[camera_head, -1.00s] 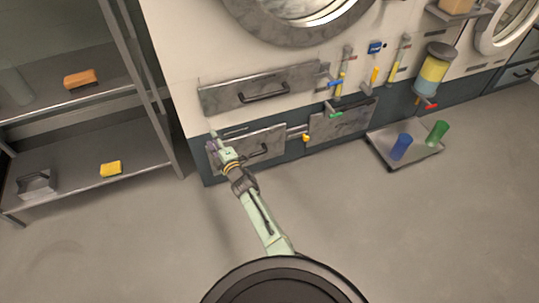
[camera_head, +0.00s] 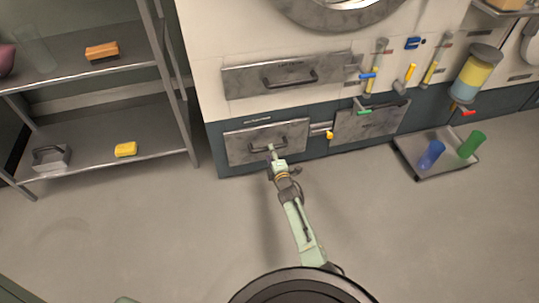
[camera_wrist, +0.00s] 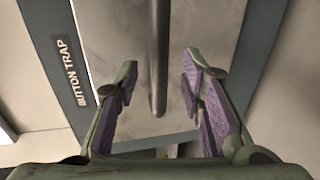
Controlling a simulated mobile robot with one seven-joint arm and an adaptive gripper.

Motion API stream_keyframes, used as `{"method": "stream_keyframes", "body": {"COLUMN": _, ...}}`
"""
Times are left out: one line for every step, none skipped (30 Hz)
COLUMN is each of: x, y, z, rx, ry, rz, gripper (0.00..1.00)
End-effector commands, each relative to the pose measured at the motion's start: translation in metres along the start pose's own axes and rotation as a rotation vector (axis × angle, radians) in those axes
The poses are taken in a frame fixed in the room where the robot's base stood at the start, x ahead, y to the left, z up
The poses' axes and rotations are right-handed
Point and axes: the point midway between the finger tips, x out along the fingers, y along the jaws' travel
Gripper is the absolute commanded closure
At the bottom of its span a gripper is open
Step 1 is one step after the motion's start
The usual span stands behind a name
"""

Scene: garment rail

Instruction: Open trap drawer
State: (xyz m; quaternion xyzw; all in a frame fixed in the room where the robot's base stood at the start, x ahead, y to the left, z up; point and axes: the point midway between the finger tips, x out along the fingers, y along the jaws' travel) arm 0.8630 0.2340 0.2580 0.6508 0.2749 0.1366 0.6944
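The trap drawer is a grey metal front (camera_head: 240,149) low on the machine in the head view, shut flush as far as I can see. A label above it reads "BUTTON TRAP" (camera_wrist: 69,72) in the wrist view. Its dark bar handle (camera_head: 288,144) shows in the head view, and the bar (camera_wrist: 158,60) runs between my fingers' directions in the wrist view. My gripper (camera_head: 274,155) is in front of the drawer at the handle. In the wrist view my gripper (camera_wrist: 160,88) is open, a purple-padded finger on each side of the handle bar, with gaps between.
A wider drawer (camera_head: 240,80) with its own handle is above. To the right are a second metal panel (camera_head: 370,122), valves and pipes with a yellow knob (camera_head: 329,135), and a floor tray (camera_head: 405,150) with blue and green cups. A metal shelf (camera_head: 90,165) stands left. Floor in front is clear.

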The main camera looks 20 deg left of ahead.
Motion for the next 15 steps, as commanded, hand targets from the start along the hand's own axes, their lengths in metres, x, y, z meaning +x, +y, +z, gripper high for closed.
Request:
{"method": "stream_keyframes", "body": {"x": 0.009, "y": -0.007, "z": -0.001, "rx": -0.003, "ry": 0.002, "rz": 0.002, "gripper": 0.64}}
{"method": "stream_keyframes", "body": {"x": 0.012, "y": -0.006, "z": 0.0, "rx": -0.003, "ry": 0.002, "rz": 0.003, "gripper": 0.64}}
{"method": "stream_keyframes", "body": {"x": 0.017, "y": -0.006, "z": -0.001, "rx": -0.003, "ry": 0.003, "rz": 0.003, "gripper": 0.64}}
{"method": "stream_keyframes", "body": {"x": 0.02, "y": -0.006, "z": -0.002, "rx": -0.003, "ry": 0.003, "rz": 0.002, "gripper": 0.64}}
{"method": "stream_keyframes", "body": {"x": 0.023, "y": -0.006, "z": -0.001, "rx": -0.003, "ry": 0.002, "rz": 0.001, "gripper": 0.64}}
{"method": "stream_keyframes", "body": {"x": 0.027, "y": -0.005, "z": -0.001, "rx": -0.004, "ry": 0.002, "rz": 0.002, "gripper": 0.64}}
{"method": "stream_keyframes", "body": {"x": 0.03, "y": -0.005, "z": 0.0, "rx": -0.003, "ry": 0.001, "rz": 0.002, "gripper": 0.64}}
{"method": "stream_keyframes", "body": {"x": 0.032, "y": -0.005, "z": 0.0, "rx": -0.002, "ry": 0.001, "rz": 0.001, "gripper": 0.64}}
{"method": "stream_keyframes", "body": {"x": 0.035, "y": -0.004, "z": 0.0, "rx": -0.002, "ry": 0.001, "rz": 0.001, "gripper": 0.64}}
{"method": "stream_keyframes", "body": {"x": 0.037, "y": -0.004, "z": -0.001, "rx": -0.003, "ry": 0.001, "rz": 0.001, "gripper": 0.64}}
{"method": "stream_keyframes", "body": {"x": 0.038, "y": -0.003, "z": -0.001, "rx": -0.003, "ry": 0.002, "rz": 0.001, "gripper": 0.64}}
{"method": "stream_keyframes", "body": {"x": 0.04, "y": -0.002, "z": -0.001, "rx": -0.002, "ry": 0.002, "rz": 0.002, "gripper": 0.64}}
{"method": "stream_keyframes", "body": {"x": 0.042, "y": -0.002, "z": -0.001, "rx": -0.002, "ry": 0.001, "rz": 0.001, "gripper": 0.64}}
{"method": "stream_keyframes", "body": {"x": 0.042, "y": -0.001, "z": 0.0, "rx": -0.001, "ry": 0.001, "rz": 0.001, "gripper": 0.64}}
{"method": "stream_keyframes", "body": {"x": 0.043, "y": 0.0, "z": 0.0, "rx": 0.0, "ry": 0.0, "rz": 0.001, "gripper": 0.64}}
